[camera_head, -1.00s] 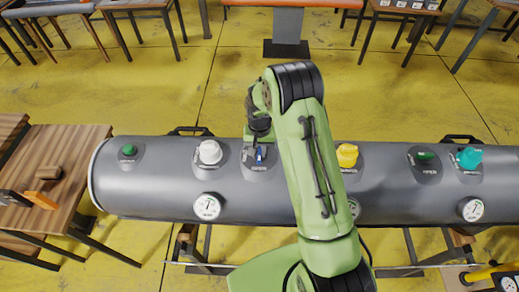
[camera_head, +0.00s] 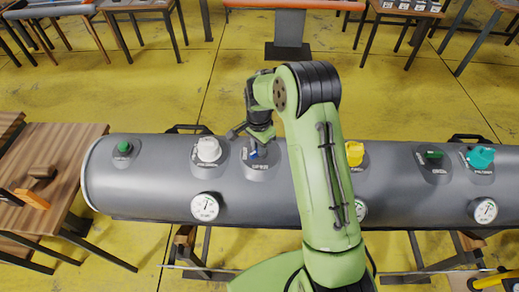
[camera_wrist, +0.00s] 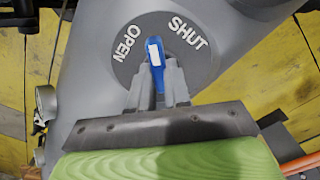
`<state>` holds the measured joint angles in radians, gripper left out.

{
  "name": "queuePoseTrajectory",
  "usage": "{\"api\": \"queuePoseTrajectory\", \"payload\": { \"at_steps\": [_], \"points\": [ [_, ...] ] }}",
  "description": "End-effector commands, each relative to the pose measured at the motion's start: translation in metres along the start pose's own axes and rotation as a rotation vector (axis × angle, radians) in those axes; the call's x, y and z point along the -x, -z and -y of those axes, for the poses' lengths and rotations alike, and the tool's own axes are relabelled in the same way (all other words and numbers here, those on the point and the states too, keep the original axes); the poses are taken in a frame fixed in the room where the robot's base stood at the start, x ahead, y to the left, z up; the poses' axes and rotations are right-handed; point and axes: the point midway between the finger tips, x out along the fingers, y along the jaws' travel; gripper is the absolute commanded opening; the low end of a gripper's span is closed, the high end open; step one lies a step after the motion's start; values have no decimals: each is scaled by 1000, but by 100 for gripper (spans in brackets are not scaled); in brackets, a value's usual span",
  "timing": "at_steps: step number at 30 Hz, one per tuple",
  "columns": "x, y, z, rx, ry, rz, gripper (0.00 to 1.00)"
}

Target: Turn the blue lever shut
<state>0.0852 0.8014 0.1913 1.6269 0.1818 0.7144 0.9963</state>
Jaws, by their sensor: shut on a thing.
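The blue lever (camera_wrist: 155,52) sits on a round grey plate (camera_wrist: 190,68) with the words OPEN on its left and SHUT on its upper right. Its white mark lies between the two words in the wrist view. My gripper (camera_wrist: 157,80) is shut on the lever, with a finger on each side of it. The fingers and palm hide the lever's near part. In the head view the lever (camera_head: 254,153) is a small blue spot on the grey tank (camera_head: 140,190), just below my gripper (camera_head: 257,142).
On the same tank a white knob (camera_head: 208,149) stands left of the lever and a yellow knob (camera_head: 354,153) to the right, beside my arm. Green and teal fittings sit farther out. A gauge (camera_head: 204,207) is on the tank's front. A wooden table (camera_head: 75,160) stands at the left.

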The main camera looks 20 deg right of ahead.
Motion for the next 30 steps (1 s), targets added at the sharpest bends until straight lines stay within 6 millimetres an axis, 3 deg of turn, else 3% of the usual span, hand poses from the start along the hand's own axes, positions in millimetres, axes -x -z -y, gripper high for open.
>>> {"api": "queuePoseTrajectory", "payload": {
  "at_steps": [18,30],
  "points": [
    [-1,2,5,-564,4,-1,0],
    [0,3,6,-783,3,0,0]
  ]
}}
